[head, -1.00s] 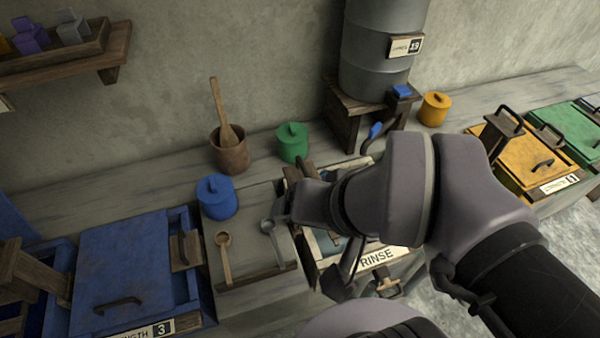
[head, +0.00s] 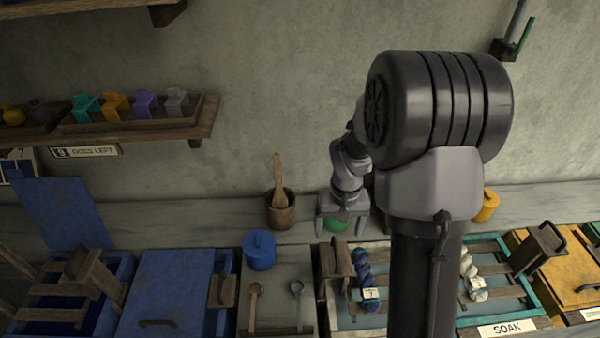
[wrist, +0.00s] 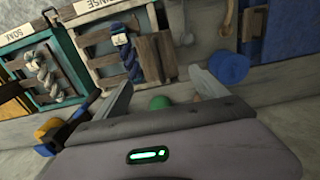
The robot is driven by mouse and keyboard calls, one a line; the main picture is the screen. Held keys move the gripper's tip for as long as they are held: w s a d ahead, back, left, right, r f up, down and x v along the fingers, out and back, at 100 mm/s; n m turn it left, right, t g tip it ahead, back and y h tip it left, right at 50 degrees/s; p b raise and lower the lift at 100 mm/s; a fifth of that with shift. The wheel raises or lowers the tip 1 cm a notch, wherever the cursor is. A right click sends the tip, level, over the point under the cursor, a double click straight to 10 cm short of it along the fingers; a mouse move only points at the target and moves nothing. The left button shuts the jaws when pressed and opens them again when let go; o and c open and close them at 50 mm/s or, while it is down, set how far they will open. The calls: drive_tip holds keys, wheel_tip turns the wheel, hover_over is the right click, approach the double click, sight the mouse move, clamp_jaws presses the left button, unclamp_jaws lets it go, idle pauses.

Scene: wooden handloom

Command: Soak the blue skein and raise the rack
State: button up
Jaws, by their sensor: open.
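A pale skein (head: 473,276) lies on the slatted rack (head: 505,290) of the tank labelled SOAK (head: 507,329). My gripper (head: 343,222) is open and empty, near the back wall behind the rinse tank. A green pot (head: 335,225) shows between its fingers; I cannot tell whether they touch it. My arm hides part of the rinse tank.
A blue pot (head: 259,250) and a brown pot with a wooden utensil (head: 280,207) stand left of my gripper. Two spoons lie on the bench. An orange pot (head: 486,205) stands to the right.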

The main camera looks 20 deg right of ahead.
sight(336, 248)
wheel_tip(336, 248, down, 10)
drive_tip(key=b, duration=0.7)
drive_tip(key=shift+s, duration=0.1)
clamp_jaws()
drive_tip(key=shift+f, duration=0.1)
